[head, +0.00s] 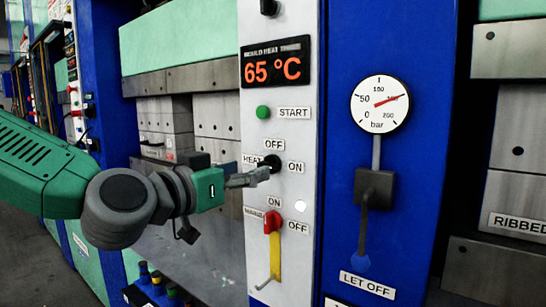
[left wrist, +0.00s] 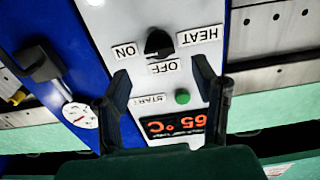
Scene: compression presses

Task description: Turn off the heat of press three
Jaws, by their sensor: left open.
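The black heat knob (head: 270,163) sits on the white control panel (head: 289,190), with OFF above it, ON to its right and HEAT to its left. It also shows in the left wrist view (left wrist: 158,42), upside down, beyond my fingertips. I cannot tell clearly which way it points. My left gripper (head: 256,177) is just in front and left of the knob in the head view. In the left wrist view its two fingers (left wrist: 161,74) are spread apart with nothing between them. The display (head: 275,63) reads 65 °C. My right gripper is not in view.
A green START button (head: 263,112) is above the knob. A pressure gauge (head: 380,103) and a grey lever (head: 374,188) are on the blue column to the right. Metal press blocks (head: 165,120) stand left of the panel.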

